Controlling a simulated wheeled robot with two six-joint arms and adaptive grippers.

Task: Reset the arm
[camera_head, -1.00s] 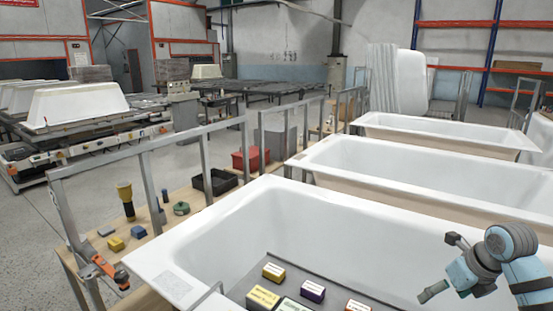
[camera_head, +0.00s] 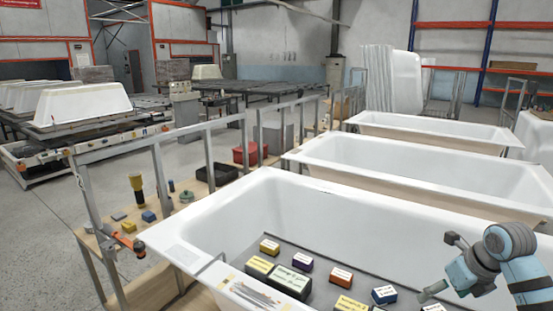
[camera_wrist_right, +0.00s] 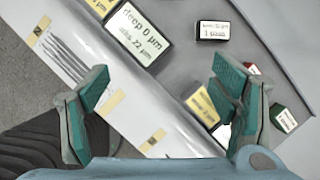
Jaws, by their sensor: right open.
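My right gripper (camera_head: 432,289) shows small at the lower right of the head view, over the right part of the nearest white bathtub shell (camera_head: 228,214). Its blue and grey arm comes in from the right edge. In the right wrist view its two teal fingers (camera_wrist_right: 165,92) are spread apart with nothing between them. They hang above the tub's pale rim and a paper sheet (camera_wrist_right: 72,52) with dark strips. My left gripper does not show.
Labelled boxes stand on a grey surface in the nearest tub, including a yellow one (camera_head: 269,246) and a green one (camera_head: 289,282). More tubs (camera_head: 420,165) stand behind. A metal rail (camera_head: 205,128) and a side table with an orange clamp (camera_head: 128,243) are on the left.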

